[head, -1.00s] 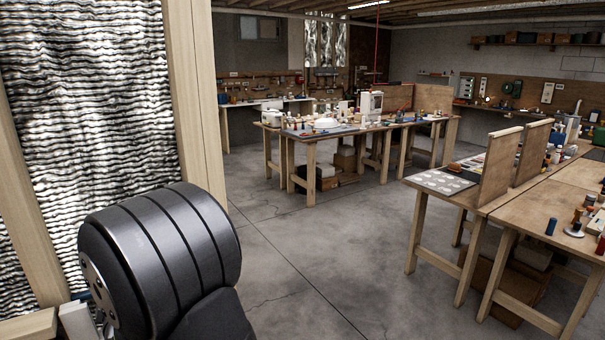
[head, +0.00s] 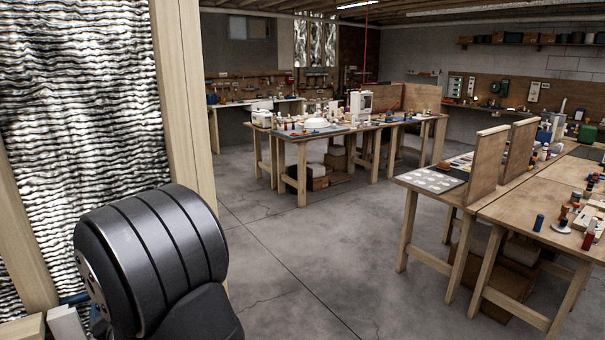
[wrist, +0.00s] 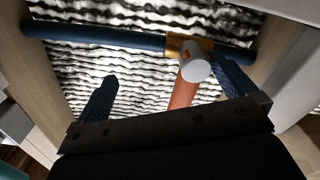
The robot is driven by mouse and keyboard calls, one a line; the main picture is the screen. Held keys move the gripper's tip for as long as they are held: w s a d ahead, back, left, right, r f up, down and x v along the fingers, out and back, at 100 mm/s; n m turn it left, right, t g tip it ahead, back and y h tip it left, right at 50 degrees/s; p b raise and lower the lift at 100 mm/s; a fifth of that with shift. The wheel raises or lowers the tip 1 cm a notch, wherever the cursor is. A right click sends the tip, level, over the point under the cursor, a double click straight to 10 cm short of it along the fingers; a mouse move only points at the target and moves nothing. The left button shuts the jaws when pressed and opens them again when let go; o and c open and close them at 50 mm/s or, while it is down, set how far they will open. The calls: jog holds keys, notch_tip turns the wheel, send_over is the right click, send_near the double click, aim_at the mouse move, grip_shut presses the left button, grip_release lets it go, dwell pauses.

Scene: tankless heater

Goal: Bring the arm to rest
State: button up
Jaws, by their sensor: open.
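My gripper (wrist: 167,92) is open in the wrist view, with its two dark blue fingers spread apart and nothing held between them. A blue pipe (wrist: 100,38) crosses behind the fingers. A brass-coloured fitting (wrist: 181,46) sits on it, with a grey round end (wrist: 195,68) in front and an orange-red pipe (wrist: 184,93) running down. The right finger lies close to the fitting in the picture; I cannot tell whether they touch. In the head view, my dark arm link (head: 150,260) fills the lower left, and the gripper itself is hidden.
A wooden stud (head: 182,95) and silvery wrinkled wall lining (head: 80,90) stand close at the left. Workbenches with many small items stand at the middle (head: 345,137) and right (head: 500,210). The concrete floor (head: 310,240) between them is clear.

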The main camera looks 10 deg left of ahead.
jog(key=m, duration=0.2)
jog(key=f+m, duration=0.1)
jog(key=shift+w+d+m, duration=0.2)
jog(key=shift+w+m, duration=0.05)
jog(key=shift+m, duration=0.05)
dwell(0.5)
jog(key=s+d+r+m, duration=0.1)
jog(key=s+d, duration=0.4)
jog(key=s, duration=0.4)
jog(key=s+d+r+m, duration=0.1)
jog(key=s+d, duration=0.5)
jog(key=s, duration=0.2)
jog(key=x, duration=1)
jog(key=shift+r+h, duration=0.15)
jog(key=shift+h, duration=0.15)
jog(key=shift+s, duration=0.1)
